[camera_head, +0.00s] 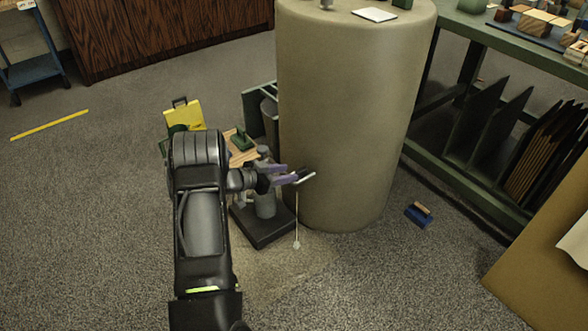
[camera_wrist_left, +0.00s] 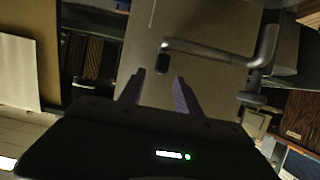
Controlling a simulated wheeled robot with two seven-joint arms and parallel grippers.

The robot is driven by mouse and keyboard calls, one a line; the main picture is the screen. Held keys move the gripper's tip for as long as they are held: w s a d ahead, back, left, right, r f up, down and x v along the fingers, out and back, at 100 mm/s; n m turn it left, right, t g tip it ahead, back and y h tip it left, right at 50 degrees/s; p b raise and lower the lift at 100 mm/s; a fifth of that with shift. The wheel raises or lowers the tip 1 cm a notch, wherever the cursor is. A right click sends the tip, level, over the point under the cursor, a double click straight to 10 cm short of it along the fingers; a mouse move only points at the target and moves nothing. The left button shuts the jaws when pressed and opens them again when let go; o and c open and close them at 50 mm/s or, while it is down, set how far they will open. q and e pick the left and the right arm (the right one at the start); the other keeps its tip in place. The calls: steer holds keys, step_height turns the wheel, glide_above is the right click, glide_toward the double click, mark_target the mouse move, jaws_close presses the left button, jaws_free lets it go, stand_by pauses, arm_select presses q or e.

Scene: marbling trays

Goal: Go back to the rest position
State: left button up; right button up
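My left gripper (camera_head: 288,174) is in front of the beige cylinder (camera_head: 345,110) in the head view, at the end of my black arm. My right gripper is in neither view.
A dark base (camera_head: 262,229) stands beside the cylinder, partly behind my gripper. A yellow container (camera_head: 187,113) is behind my arm. A green rack with dark panels (camera_head: 480,115) stands on the right. A blue brush (camera_head: 418,215) lies on the carpet.

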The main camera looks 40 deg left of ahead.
arm_select(q)
steer(key=shift+v, duration=1.1)
